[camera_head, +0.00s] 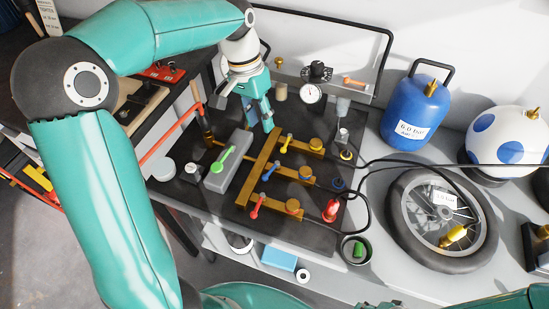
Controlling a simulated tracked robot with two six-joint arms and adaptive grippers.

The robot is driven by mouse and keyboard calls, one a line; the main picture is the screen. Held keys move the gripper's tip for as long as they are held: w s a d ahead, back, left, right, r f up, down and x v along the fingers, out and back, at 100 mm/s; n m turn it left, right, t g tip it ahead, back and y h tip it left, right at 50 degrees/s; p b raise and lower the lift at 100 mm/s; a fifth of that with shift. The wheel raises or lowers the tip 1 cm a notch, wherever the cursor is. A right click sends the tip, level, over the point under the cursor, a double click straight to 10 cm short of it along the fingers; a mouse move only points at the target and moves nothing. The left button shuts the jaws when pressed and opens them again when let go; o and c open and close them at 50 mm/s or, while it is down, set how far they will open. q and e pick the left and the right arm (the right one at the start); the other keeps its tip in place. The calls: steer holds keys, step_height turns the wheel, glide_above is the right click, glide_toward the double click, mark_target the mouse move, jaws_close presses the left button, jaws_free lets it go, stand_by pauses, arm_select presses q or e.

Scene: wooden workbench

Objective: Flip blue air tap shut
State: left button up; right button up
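The blue air tap (270,171) is a small blue lever on the middle branch of a brass manifold (262,164), which lies on a dark mat. An orange-yellow tap (286,142) sits on the far branch and a red tap (257,206) on the near branch. My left gripper (259,122) points down beyond the manifold's far end, above and behind the blue tap and apart from it. Its fingers show a gap with nothing visible between them. At the bottom edge, only a cut-off piece of what looks like my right gripper (376,305) shows.
A grey block with a green lever (225,158) stands left of the manifold. A red bottle (331,210) and black hoses are at its right. A pressure gauge (310,93) stands behind. A blue tank (414,112) and a wheel (401,236) fill the right side.

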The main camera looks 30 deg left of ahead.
mark_target(272, 168)
arm_select(q)
steer(key=d+f, duration=0.1)
steer(key=f, duration=0.4)
steer(key=d+f+p, duration=0.1)
steer(key=f, duration=0.4)
steer(key=d+f, duration=0.1)
steer(key=f, duration=0.4)
jaws_close()
